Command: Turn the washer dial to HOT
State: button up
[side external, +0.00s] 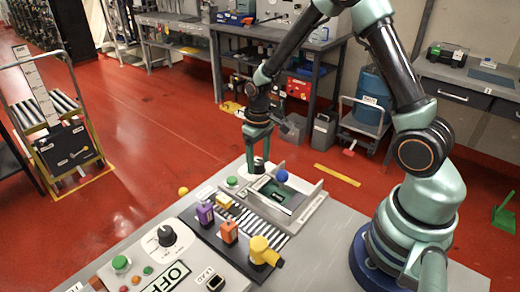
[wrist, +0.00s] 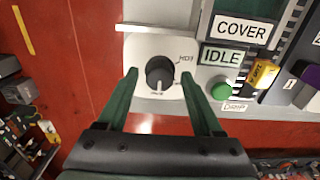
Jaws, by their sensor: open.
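In the wrist view a round black dial (wrist: 160,73) sits on a white plate (wrist: 145,45). A small label that seems to read HOT (wrist: 185,60) is at the dial's upper right, with a line running near it. A light mark shows at the dial's lower edge, above another small label that I cannot read clearly. My gripper (wrist: 159,76) is open, one green finger on each side of the dial, with gaps showing.
A green button (wrist: 221,91) is close right of my right finger, near the IDLE sign (wrist: 222,56). A yellow block (wrist: 263,73) lies further right. In the side view a blue ball-topped part (side external: 282,176) stands close by. Another black dial (side external: 166,235) is nearer the camera.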

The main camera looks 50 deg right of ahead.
grip_shut()
jog(key=n, duration=0.5)
jog(key=shift+n, duration=0.4)
jog(key=n, duration=0.5)
jog(key=shift+n, duration=0.3)
jog(key=shift+n, duration=0.3)
jog(key=n, duration=0.5)
